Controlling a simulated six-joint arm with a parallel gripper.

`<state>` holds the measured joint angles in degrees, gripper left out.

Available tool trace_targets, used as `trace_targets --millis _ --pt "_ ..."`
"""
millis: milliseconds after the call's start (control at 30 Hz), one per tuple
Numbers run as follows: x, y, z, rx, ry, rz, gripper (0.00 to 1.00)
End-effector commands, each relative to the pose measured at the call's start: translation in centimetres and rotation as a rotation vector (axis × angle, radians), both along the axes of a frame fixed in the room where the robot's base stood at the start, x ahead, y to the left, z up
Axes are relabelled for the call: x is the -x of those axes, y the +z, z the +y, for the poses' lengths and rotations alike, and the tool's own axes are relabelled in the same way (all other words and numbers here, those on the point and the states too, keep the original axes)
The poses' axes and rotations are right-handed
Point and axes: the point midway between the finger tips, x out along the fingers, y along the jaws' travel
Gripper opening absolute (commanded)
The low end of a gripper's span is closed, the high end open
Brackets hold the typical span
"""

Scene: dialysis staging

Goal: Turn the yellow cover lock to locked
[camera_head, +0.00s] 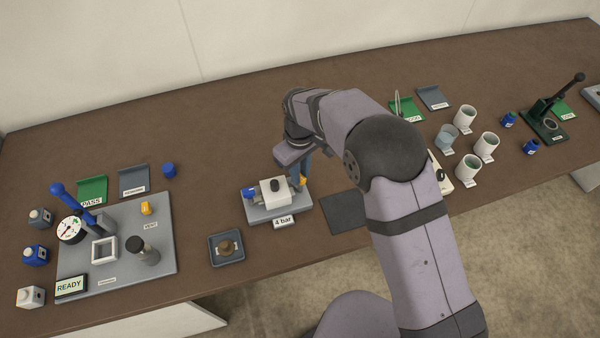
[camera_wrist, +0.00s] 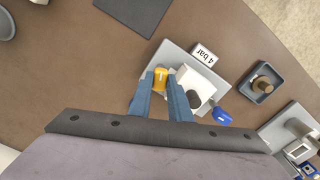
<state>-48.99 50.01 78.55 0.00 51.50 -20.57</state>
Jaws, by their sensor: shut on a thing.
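The yellow cover lock (camera_wrist: 160,77) sits on the grey plate of the 4 bar unit. In the wrist view it lies between the two blue fingertips of my gripper (camera_wrist: 160,74), which is shut on it. In the head view only a bit of the yellow lock (camera_head: 304,181) shows beside my blue fingers (camera_head: 297,174) at the unit's right end. The unit has a white block (camera_head: 276,193) with a dark knob and a blue part (camera_head: 250,192) at its left. The lock's exact turn angle cannot be told.
A 4 bar label (camera_head: 284,222) stands at the unit's front edge. A small dark tray (camera_head: 227,248) with a round brown piece is to the front left. A dark mat (camera_head: 343,212) lies to the right. A grey station plate (camera_head: 160,255) is further left.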

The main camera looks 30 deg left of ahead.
Motion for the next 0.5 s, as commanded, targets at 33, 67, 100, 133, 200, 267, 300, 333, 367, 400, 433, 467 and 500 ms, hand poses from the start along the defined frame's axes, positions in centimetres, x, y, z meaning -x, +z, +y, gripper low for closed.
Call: trace_targets --millis 33,67,100,133,200,267,300,333,367,400,433,467,500 --pt "-0.04 -0.01 0.07 -0.003 0.046 -0.002 0.00" --pt "-0.04 0.00 0.08 -0.003 0.074 -0.002 0.00" --pt "-0.04 0.02 0.09 -0.003 0.112 -0.002 0.00" --pt "-0.06 0.03 0.10 -0.003 0.141 -0.002 0.00" --pt "-0.06 0.04 0.10 -0.004 0.207 -0.002 0.00" --pt "-0.06 0.05 0.10 -0.003 0.264 -0.003 0.00" --pt "-0.06 0.05 0.10 -0.003 0.302 -0.003 0.00" --pt "-0.06 0.06 0.10 -0.002 0.331 -0.003 0.00" --pt "-0.06 0.06 0.10 -0.002 0.359 -0.003 0.00" --pt "-0.05 0.06 0.10 -0.002 0.397 -0.003 0.00" --pt "-0.05 0.06 0.10 -0.003 0.425 -0.003 0.00" --pt "-0.05 0.06 0.10 -0.003 0.454 -0.003 0.00" --pt "-0.05 0.06 0.10 -0.003 0.492 -0.003 0.00"
